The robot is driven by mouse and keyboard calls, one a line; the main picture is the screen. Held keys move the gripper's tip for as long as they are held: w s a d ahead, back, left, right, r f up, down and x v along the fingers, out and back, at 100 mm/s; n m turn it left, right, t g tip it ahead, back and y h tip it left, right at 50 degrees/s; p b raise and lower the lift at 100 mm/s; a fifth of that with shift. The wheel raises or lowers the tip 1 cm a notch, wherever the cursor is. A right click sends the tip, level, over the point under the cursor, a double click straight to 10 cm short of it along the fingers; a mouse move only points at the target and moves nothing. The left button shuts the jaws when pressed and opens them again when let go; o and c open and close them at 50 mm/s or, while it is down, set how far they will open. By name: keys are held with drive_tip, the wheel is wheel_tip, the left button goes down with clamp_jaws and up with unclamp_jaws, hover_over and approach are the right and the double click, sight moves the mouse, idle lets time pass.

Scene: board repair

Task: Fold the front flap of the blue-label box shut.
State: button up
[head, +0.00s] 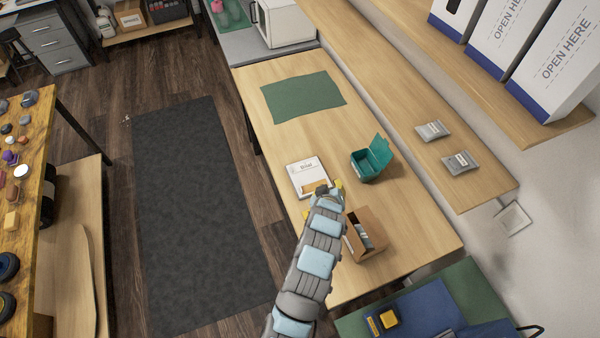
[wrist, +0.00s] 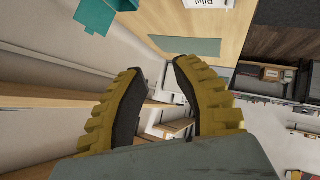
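An open brown cardboard box (head: 377,222) stands on the wooden table just right of my gripper, with flaps raised and pale items inside. No blue label is readable on it, so I cannot tell whether it is the blue-label box. My gripper (head: 325,190) has yellow ridged fingers and is over the table, between this box and a white sign. In the wrist view, the fingers (wrist: 158,68) are apart with nothing between them. The cardboard box does not show clearly there. My arm covers part of the box's left side in the head view.
An open teal box (head: 372,163), also in the wrist view (wrist: 98,14), stands behind the cardboard box. The white sign (head: 304,172) lies left. A green mat (head: 300,97) is farther back. Large white-and-blue boxes (head: 508,35) stand on the right shelf. The table's right front is clear.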

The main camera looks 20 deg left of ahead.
drive_tip(key=s+a+r+t+y, duration=0.2)
drive_tip(key=a+r, duration=0.3)
drive_tip(key=a, duration=0.4)
drive_tip(key=shift+r+n+t+b, duration=0.15)
drive_tip(key=shift+n+t+b, duration=0.2)
drive_tip(key=shift+t, duration=0.25)
drive_tip(key=shift+w, duration=0.1)
